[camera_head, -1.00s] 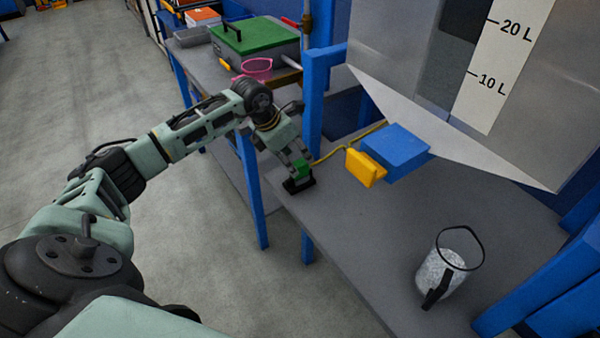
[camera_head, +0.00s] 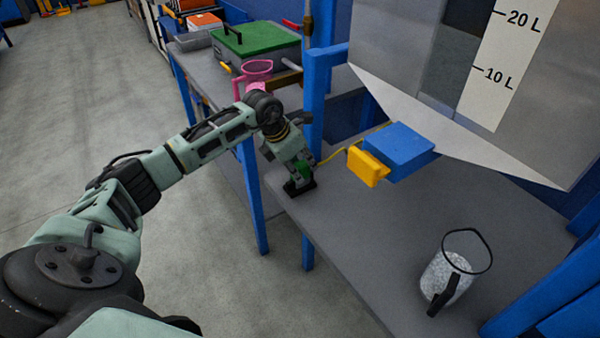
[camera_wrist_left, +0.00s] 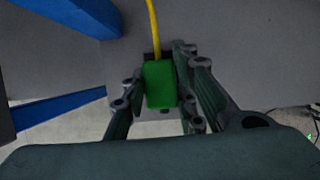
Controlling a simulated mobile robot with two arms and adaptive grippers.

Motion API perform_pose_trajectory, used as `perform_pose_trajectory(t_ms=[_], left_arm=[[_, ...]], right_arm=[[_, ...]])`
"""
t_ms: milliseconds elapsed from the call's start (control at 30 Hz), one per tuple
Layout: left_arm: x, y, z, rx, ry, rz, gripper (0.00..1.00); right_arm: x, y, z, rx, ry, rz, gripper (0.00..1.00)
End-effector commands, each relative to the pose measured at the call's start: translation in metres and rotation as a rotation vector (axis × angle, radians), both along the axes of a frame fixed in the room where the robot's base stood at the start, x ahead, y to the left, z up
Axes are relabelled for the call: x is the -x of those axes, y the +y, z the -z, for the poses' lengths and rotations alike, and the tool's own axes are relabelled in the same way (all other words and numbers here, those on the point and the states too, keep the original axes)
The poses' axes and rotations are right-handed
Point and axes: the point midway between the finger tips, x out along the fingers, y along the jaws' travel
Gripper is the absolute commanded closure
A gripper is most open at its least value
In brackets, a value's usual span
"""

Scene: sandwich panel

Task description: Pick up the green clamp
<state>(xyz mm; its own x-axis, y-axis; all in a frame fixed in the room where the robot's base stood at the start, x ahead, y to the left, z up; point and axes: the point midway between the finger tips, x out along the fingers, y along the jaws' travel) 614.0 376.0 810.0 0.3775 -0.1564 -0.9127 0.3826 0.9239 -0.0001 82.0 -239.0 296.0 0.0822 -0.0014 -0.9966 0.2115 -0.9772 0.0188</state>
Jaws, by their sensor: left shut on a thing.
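The green clamp (camera_head: 304,169) is at the left corner of the grey table, by the blue post. It shows as a green block in the left wrist view (camera_wrist_left: 160,84), between the two fingers. A yellow hose or cable runs away from behind it. My left gripper (camera_head: 299,178) is shut on the clamp, its fingers on both sides of it. A black base piece (camera_head: 299,188) sits just below the fingers at the table's edge. Part of the clamp is hidden by the fingers. My right gripper is not in view.
A yellow block (camera_head: 367,169) and a blue box (camera_head: 399,150) are right of the clamp. A clear jug (camera_head: 447,279) with a black handle stands at the table's front right. A blue post (camera_head: 314,75) rises close to my gripper. The middle of the grey table (camera_head: 370,240) is clear.

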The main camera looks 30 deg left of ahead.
Motion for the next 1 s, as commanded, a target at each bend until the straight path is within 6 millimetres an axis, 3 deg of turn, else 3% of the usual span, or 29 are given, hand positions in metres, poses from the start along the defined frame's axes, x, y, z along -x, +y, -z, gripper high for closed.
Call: perform_pose_trajectory(t_ms=[467, 667, 800, 1000], left_arm=[[0.0, 0.0, -0.005, 0.0, -0.001, 0.0, 1.0], [0.0, 0.001, -0.026, 0.0, -0.001, 0.0, 1.0], [-0.001, 0.001, -0.051, -0.001, -0.003, -0.001, 1.0], [0.028, -0.038, -0.077, -0.002, 0.0, 0.007, 1.0]], right_arm=[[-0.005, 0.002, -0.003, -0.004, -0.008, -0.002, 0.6], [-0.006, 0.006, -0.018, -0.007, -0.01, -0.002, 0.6], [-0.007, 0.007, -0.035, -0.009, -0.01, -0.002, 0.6], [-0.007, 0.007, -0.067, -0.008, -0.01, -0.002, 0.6]])
